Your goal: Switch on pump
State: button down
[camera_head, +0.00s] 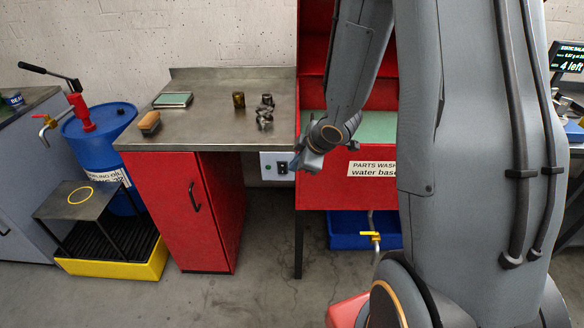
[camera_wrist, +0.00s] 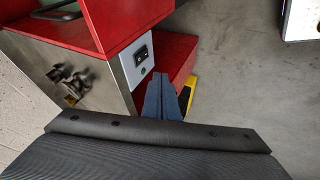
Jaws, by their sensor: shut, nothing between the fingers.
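A pale switch plate (camera_head: 270,158) is mounted below the edge of the steel bench, left of the red parts washer (camera_head: 335,190). It carries a black switch (camera_head: 282,167) and a small green round spot. The plate also shows in the wrist view (camera_wrist: 134,72), with the black switch (camera_wrist: 141,53) above the green spot. My gripper (camera_head: 297,165) is shut and empty, just right of the plate in the head view. In the wrist view its blue fingers (camera_wrist: 161,78) are together beside the plate's lower right. I cannot tell whether they touch it. The switch's position is too small to read.
The steel bench (camera_head: 200,120) holds a brush (camera_head: 149,123), a green-topped pad (camera_head: 173,100), a brown jar (camera_head: 239,100) and metal parts (camera_head: 265,111). Below it is a red cabinet (camera_head: 190,210). A blue drum (camera_head: 100,130) stands left on a yellow tray (camera_head: 110,268).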

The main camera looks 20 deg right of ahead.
jog(key=shift+s+r, duration=0.1)
jog(key=shift+r, duration=0.05)
jog(key=shift+f+b, duration=0.25)
jog(key=shift+b, duration=0.95)
jog(key=b, duration=0.4)
jog(key=shift+a+f, duration=0.1)
jog(key=shift+f, duration=0.2)
jog(key=shift+f+b, duration=0.1)
jog(key=shift+b, duration=1)
jog(key=shift+s+b, duration=0.15)
jog(key=shift+b, duration=0.2)
